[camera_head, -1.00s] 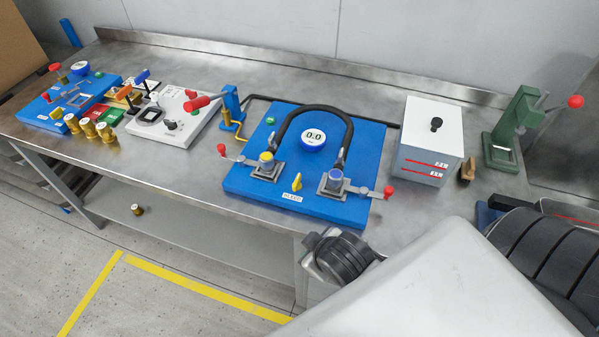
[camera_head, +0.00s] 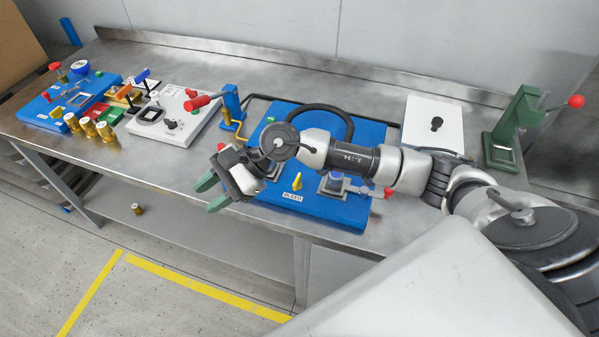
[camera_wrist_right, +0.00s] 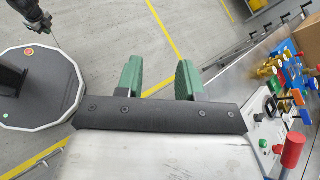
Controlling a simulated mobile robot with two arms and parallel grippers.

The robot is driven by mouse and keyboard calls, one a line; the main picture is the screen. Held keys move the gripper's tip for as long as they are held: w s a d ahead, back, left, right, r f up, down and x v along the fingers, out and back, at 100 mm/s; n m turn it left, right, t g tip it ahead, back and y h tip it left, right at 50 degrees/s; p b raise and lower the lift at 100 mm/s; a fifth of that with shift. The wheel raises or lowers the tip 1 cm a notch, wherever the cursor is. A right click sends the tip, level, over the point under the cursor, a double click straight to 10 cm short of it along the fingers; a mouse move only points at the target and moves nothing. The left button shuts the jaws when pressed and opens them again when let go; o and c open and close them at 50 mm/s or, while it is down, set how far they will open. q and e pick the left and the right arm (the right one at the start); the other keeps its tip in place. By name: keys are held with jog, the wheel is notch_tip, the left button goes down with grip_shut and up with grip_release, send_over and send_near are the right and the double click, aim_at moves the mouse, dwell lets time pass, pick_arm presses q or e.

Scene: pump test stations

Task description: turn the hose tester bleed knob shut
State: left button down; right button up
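The hose tester is a blue plate (camera_head: 335,211) on the steel bench, with a black hose arching over it. Its yellow bleed knob (camera_head: 297,181) stands at the front edge above the BLEED label (camera_head: 292,196). My right gripper (camera_head: 211,192) is open and empty, left of the knob and apart from it, over the bench's front edge. Its green fingers also show spread in the right wrist view (camera_wrist_right: 160,78), over the floor. My right arm covers the gauge and much of the plate's middle. The knob is not seen in the wrist view.
A white station (camera_head: 178,122) with a red-handled lever stands left of the tester. Several brass fittings (camera_head: 88,127) stand further left. A white-topped box (camera_head: 433,111) and a green press (camera_head: 508,122) stand at right. Bare bench lies behind the tester.

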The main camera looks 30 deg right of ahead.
jog(key=w+d+f+n+h, duration=0.2)
jog(key=d+h, duration=0.2)
jog(key=d, duration=0.2)
jog(key=w+d+f+n+h, duration=0.2)
jog(key=d+h, duration=0.1)
jog(key=d, duration=0.2)
jog(key=n+g+h, duration=0.1)
jog(key=h, duration=0.4)
send_near(300, 173)
notch_tip(300, 173, down, 9)
jog(key=p, duration=0.2)
jog(key=shift+a+p, duration=0.15)
jog(key=shift+p, duration=0.15)
jog(key=shift+f, duration=0.6)
grip_shut()
